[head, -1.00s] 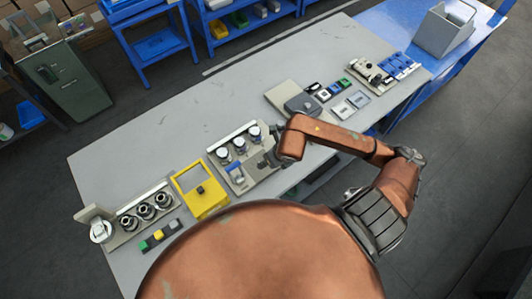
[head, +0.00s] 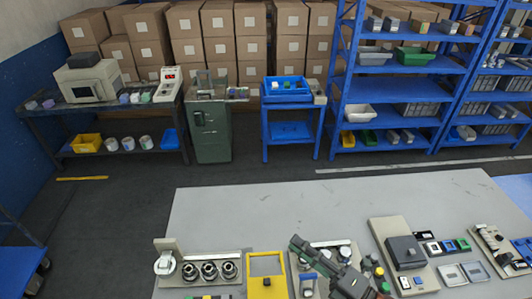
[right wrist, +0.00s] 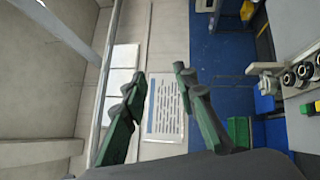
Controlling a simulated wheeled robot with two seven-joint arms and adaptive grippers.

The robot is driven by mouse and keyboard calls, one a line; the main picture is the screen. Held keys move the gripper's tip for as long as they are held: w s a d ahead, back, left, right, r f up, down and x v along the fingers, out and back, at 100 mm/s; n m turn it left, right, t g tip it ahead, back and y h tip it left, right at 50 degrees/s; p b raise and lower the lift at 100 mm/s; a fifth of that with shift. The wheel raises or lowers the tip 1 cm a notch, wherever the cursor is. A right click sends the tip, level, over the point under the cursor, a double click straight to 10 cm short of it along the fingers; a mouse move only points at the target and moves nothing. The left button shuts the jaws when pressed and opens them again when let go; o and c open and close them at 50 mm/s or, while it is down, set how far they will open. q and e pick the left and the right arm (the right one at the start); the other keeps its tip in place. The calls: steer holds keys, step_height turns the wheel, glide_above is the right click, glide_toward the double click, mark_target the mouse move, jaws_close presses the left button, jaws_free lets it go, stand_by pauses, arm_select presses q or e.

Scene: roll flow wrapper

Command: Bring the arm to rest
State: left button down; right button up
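My right gripper (head: 318,262) shows at the bottom middle of the head view, in front of the bench's middle fixture, which it partly hides. In the right wrist view its two green fingers (right wrist: 158,85) stand apart with nothing between them, so it is open and empty. The grey bench (head: 300,212) spans the lower part of the head view. My left gripper is in neither current view.
The bench carries a fixture with dark rollers (head: 208,270), a yellow frame (head: 266,265) and a dark box on a beige plate (head: 405,251). Behind stand a green cabinet (head: 212,135) and blue shelving (head: 395,88). The bench's back part is clear.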

steer(key=w+d+r+m+t+h, duration=0.2)
steer(key=w+d+m+t+h, duration=0.15)
steer(key=d+m+h, duration=0.4)
steer(key=w+d+r+m+t+h, duration=0.15)
steer(key=d+m+t+h, duration=0.3)
steer(key=d+m, duration=0.5)
steer(key=s+d+f+m+g+h, duration=0.2)
steer(key=d+f+m+g+h, duration=0.7)
steer(key=d+f, duration=0.75)
steer(key=s+a+f+m+g+y, duration=0.15)
steer(key=s+f, duration=0.25)
steer(key=f, duration=0.4)
steer(key=s+f+m+g, duration=0.2)
steer(key=s+f, duration=0.2)
steer(key=f, duration=0.3)
steer(key=s+a+f+g+y, duration=0.4)
steer(key=s+a+f+g, duration=0.15)
steer(key=s+f, duration=0.5)
step_height(320, 180, down, 29)
steer(key=a+b, duration=0.1)
steer(key=b, duration=0.2)
steer(key=s+f+g+b, duration=0.1)
steer(key=s+f+b, duration=0.1)
steer(key=s+f, duration=1.9)
steer(key=shift+a+f+g, duration=0.2)
steer(key=shift+f+g, duration=0.2)
steer(key=shift+f, duration=0.35)
